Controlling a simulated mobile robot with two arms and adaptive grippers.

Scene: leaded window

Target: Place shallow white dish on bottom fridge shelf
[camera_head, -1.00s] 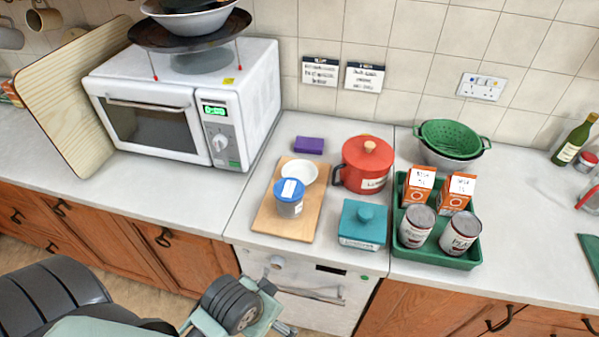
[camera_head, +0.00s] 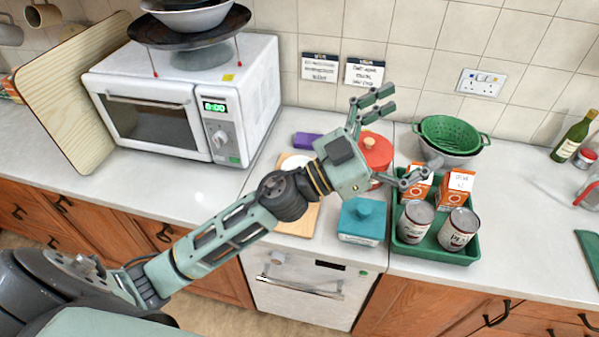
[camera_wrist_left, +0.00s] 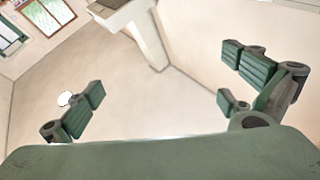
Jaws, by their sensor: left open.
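The shallow white dish (camera_head: 292,163) sits on a wooden board (camera_head: 298,222) on the counter; my left arm hides most of it. My left gripper (camera_head: 396,138) is open and empty. It is raised over the counter, to the right of the dish, in front of the red pot. In the left wrist view its spread fingers (camera_wrist_left: 163,95) have nothing between them, and no dish shows there. No fridge shelf is seen. My right gripper is not in view.
Near the gripper are a red pot (camera_head: 376,150), a teal lidded dish (camera_head: 363,220) and a green tray (camera_head: 463,257) holding cans and cartons. A green colander (camera_head: 450,137) stands behind. A microwave (camera_head: 150,120) is at left. A white appliance (camera_head: 310,292) is under the counter.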

